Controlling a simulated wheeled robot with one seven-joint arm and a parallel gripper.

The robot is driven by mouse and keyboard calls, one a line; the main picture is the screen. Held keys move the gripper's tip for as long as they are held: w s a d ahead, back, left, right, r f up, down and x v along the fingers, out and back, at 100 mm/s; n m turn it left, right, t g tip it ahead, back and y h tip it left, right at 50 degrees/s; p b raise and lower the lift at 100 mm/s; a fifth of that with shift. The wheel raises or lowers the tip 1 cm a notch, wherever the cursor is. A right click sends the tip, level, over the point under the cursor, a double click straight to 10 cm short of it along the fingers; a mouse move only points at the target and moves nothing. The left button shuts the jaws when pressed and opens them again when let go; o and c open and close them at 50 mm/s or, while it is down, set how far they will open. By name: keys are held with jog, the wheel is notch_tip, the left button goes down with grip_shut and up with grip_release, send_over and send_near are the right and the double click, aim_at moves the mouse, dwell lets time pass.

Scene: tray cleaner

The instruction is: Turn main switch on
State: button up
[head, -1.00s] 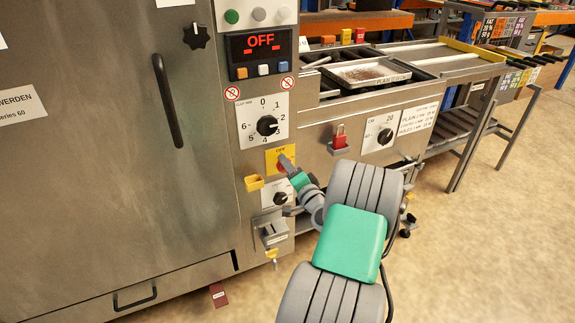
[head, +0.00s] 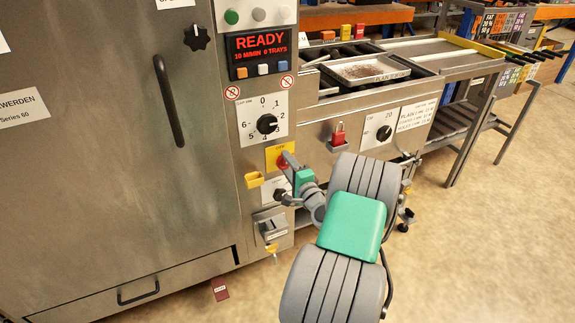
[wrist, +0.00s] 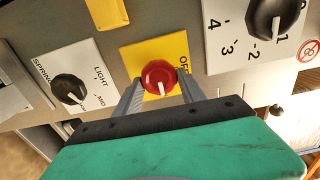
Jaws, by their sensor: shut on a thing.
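The main switch (wrist: 160,76) is a red rotary knob on a yellow plate (wrist: 133,57) marked OFF on the machine's front panel. In the wrist view its white pointer mark points toward the gripper. My gripper (head: 285,160) reaches the plate from the lower right, and its two fingers (wrist: 160,88) stand on both sides of the red knob, shut on it. In the head view the gripper and arm partly cover the knob. The display (head: 262,48) above is lit and reads READY in red, with a second line about trays.
A black numbered dial (head: 267,124) sits just above the plate. A smaller black knob (wrist: 69,90) marked SPRING and LIGHT is nearby. A yellow holder (head: 254,180) and a red padlock (head: 338,134) flank the switch. A loaded tray (head: 368,70) lies on the conveyor.

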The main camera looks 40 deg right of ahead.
jog(key=o, duration=1.3)
jog(key=v, duration=0.7)
jog(key=shift+s+a, duration=0.2)
jog(key=shift+s, duration=0.15)
jog(key=shift+r, duration=0.1)
